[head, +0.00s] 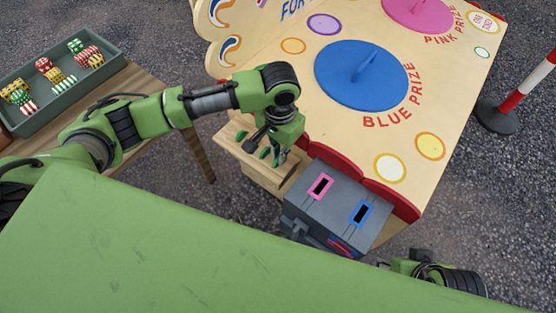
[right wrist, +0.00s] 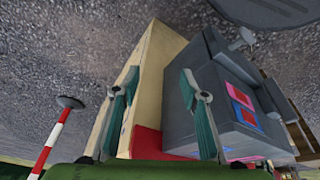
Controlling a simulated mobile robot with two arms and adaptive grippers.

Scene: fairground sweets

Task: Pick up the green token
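A small green piece (head: 241,135), which looks like the green token, shows on the pale wooden ledge (head: 232,146) at the front left of the game board. My left gripper (head: 271,157) points down over this ledge, just right of that piece. Small green shapes at its tips may be its finger pads or another token; I cannot tell which. Whether its fingers hold anything is hidden. In the right wrist view, my right gripper (right wrist: 162,62) has its two teal fingers wide apart with nothing between them. It is away from the ledge.
A grey box (head: 338,205) with pink and blue slots stands right of the ledge. The board carries a blue disc (head: 362,75) and a pink disc (head: 418,10). A green tray (head: 45,112) of striped sweets is at left. A red-and-white post (head: 512,100) stands at right.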

